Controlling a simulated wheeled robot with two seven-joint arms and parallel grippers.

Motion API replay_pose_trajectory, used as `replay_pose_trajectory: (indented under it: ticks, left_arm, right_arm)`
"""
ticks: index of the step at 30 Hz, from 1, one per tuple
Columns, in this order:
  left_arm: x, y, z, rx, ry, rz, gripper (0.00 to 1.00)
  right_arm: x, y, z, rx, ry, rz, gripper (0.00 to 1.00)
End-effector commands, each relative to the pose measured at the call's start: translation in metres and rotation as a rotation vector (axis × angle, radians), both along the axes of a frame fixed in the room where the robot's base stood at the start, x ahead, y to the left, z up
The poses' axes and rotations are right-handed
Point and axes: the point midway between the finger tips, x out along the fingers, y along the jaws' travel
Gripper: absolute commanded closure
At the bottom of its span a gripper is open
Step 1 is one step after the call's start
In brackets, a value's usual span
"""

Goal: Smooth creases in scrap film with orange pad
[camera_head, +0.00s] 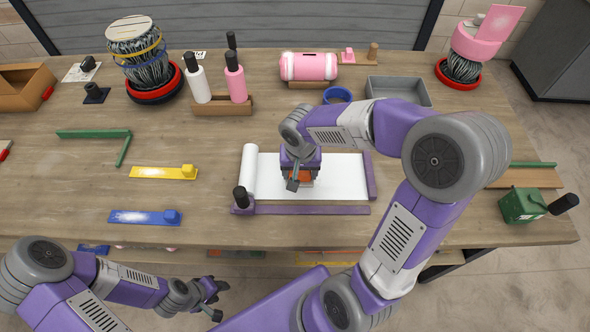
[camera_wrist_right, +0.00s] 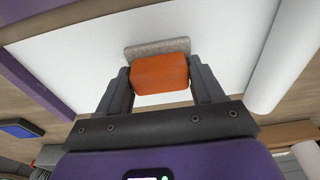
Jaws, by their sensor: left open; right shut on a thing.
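The white scrap film (camera_head: 338,181) lies flat in a purple-edged frame at the middle of the table, with a white roll (camera_head: 249,172) at its left end. My right gripper (camera_head: 300,180) is over the film, left of its middle, shut on the orange pad (camera_wrist_right: 160,73). In the right wrist view the pad sits between both fingers, with a grey felt-like layer (camera_wrist_right: 157,48) at its far side against the white film (camera_wrist_right: 80,55). I cannot tell whether it touches the film. No creases can be made out. My left gripper (camera_head: 214,294) is open and empty, off the table's front edge.
Yellow (camera_head: 160,173) and blue (camera_head: 145,217) tools lie left of the frame. Bottles in a wooden holder (camera_head: 222,106), a pink roll (camera_head: 308,67), a blue bowl (camera_head: 337,95) and a grey tray (camera_head: 398,90) stand behind it. A green box (camera_head: 521,205) is at right.

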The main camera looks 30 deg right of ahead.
Motion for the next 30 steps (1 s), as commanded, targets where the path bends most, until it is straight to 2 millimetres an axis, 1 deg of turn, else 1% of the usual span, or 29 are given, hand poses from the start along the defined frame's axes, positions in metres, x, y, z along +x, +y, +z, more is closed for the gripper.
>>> replay_pose_trajectory:
  ticks: [15,30]
  left_arm:
    - [0.0,0.0,-0.002,0.0,0.0,0.0,0.57]
    - [0.0,0.0,0.001,0.0,0.0,0.0,0.57]
  right_arm:
    - [-0.012,-0.019,-0.003,-0.001,0.003,-0.001,0.64]
    - [-0.024,-0.038,0.0,-0.001,0.003,-0.003,0.64]
